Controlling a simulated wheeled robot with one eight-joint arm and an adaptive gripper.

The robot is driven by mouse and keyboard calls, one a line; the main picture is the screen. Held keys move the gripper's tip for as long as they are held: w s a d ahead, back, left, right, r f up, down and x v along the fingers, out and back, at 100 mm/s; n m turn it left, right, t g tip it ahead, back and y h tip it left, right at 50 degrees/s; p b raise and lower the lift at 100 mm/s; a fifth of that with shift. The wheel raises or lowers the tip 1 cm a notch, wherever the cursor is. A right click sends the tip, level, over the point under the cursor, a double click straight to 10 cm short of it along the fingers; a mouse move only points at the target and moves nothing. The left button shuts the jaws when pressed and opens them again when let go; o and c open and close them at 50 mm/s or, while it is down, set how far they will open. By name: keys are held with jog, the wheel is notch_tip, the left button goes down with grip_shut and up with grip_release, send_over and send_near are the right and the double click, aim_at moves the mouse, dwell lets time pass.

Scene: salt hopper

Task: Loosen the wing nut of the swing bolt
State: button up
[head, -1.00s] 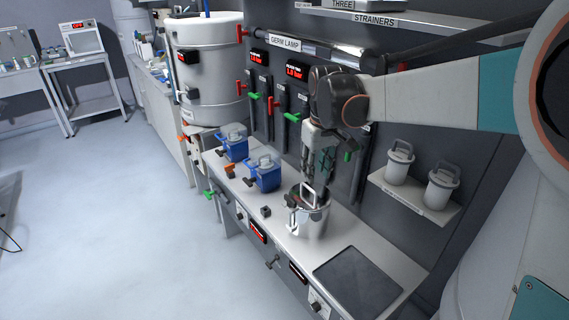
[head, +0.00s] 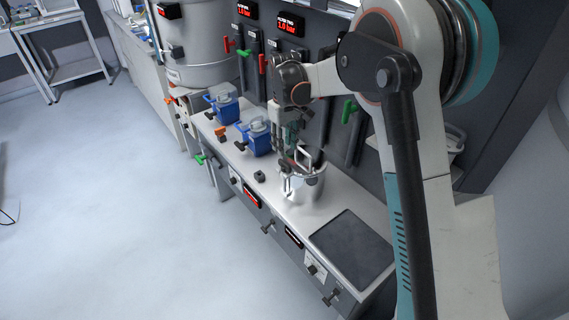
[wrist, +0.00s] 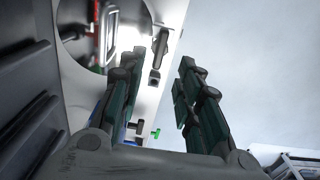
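A shiny steel pot (head: 307,187) with a raised handle (head: 305,155) stands on the bench. A pale fitting (head: 286,184) on its left side may be the swing bolt; its wing nut is too small to tell apart. My gripper (head: 287,160) points down over the pot's left rim, close to that fitting; I cannot tell whether it touches. In the wrist view my gripper (wrist: 156,82) is open, with nothing seen between its dark green fingers. The pot's round rim (wrist: 63,42) is at upper left there, partly behind the left finger.
Two blue containers (head: 254,137) and a small dark block (head: 259,176) stand left of the pot. A dark mat (head: 350,246) lies to the right. Valve handles and displays line the wall behind; knobs (head: 268,226) stick out of the bench front.

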aim_at(285, 163)
notch_tip(285, 163, down, 8)
jog(key=shift+f+b, duration=0.1)
jog(key=shift+b, duration=0.9)
grip_shut()
